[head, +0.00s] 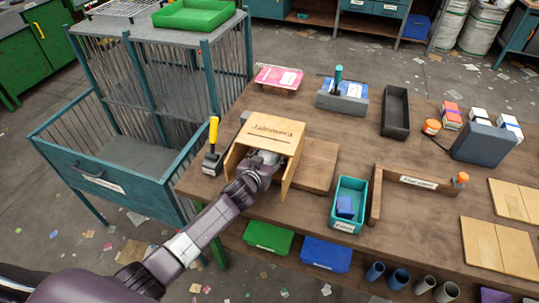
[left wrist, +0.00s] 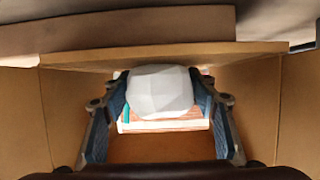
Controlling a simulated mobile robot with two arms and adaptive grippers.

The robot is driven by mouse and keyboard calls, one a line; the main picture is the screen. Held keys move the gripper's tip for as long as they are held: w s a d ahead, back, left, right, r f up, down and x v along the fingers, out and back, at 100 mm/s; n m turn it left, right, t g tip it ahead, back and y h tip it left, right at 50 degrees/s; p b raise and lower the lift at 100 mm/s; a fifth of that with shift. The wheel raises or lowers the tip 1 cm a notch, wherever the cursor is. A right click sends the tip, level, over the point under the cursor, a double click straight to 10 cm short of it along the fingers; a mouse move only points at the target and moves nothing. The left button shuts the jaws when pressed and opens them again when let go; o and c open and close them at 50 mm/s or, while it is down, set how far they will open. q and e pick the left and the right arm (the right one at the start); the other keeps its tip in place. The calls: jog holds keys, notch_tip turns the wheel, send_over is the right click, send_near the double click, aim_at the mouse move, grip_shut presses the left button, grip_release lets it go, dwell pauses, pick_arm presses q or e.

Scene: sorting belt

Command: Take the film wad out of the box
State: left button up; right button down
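The wooden box (head: 276,130) stands on the workbench, with lettering on top and its front open. My left gripper (head: 262,158) reaches into this opening in the head view, its tips mostly hidden by the box. The left wrist view looks inside: the white faceted film wad (left wrist: 160,90) lies toward the back, between the two fingertips of my left gripper (left wrist: 162,95). The fingers are spread on both sides of it and look open; contact is hard to judge. A flat layered thing (left wrist: 165,124) shows under or behind the wad. My right gripper is not in view.
The box's side walls (left wrist: 280,110) and top edge (left wrist: 165,53) close in around the gripper. A yellow-handled tool in a dark holder (head: 213,150) stands left of the box. A teal bin (head: 348,205) and a board (head: 318,165) lie to the right.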

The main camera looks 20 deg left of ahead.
pick_arm(q)
jog(key=c, duration=0.3)
jog(key=shift+r, duration=0.1)
